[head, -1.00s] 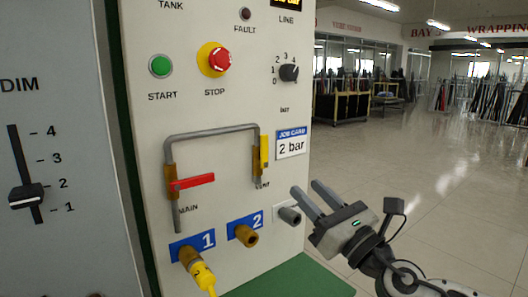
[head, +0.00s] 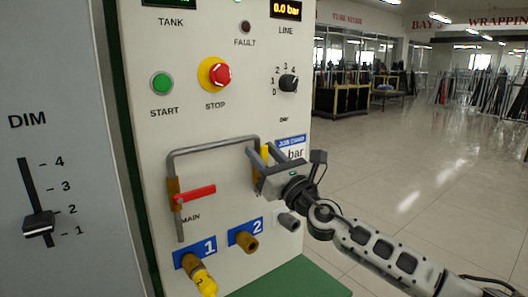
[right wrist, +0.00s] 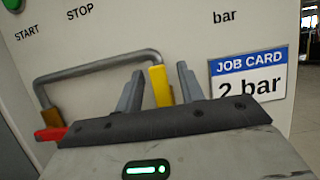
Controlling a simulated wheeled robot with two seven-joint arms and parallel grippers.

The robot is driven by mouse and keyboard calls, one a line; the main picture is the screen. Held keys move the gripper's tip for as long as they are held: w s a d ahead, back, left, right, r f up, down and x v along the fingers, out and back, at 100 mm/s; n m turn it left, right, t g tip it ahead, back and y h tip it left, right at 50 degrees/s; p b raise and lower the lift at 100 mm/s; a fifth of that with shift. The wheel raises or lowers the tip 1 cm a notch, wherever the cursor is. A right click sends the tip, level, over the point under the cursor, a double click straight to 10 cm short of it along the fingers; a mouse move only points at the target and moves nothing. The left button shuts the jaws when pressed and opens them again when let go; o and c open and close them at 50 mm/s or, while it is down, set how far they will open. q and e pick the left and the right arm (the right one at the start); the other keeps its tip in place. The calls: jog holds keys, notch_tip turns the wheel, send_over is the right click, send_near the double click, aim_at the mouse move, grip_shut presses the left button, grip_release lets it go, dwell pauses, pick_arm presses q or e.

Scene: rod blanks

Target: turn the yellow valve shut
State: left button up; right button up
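The yellow valve handle (head: 264,155) stands upright on the right leg of the grey pipe loop (head: 212,136). It also shows in the right wrist view (right wrist: 161,86). My right gripper (head: 261,149) is at the handle, and in the right wrist view its open fingers (right wrist: 160,82) stand on either side of it. I see a gap on each side of the handle; I cannot tell how deep it lies between the fingers. The gripper hides the lower valve and its label. My left gripper is not in view.
A red lever (head: 196,193) sits on the pipe's left leg. A job card (right wrist: 248,78) reading 2 bar is close right of the gripper. Below are a yellow hose plug (head: 204,280) at port 1 and port 2 (head: 247,241). The LINE display (head: 286,10) reads 0.0 bar.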

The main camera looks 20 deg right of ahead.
jog(key=shift+w, duration=0.1)
grip_shut()
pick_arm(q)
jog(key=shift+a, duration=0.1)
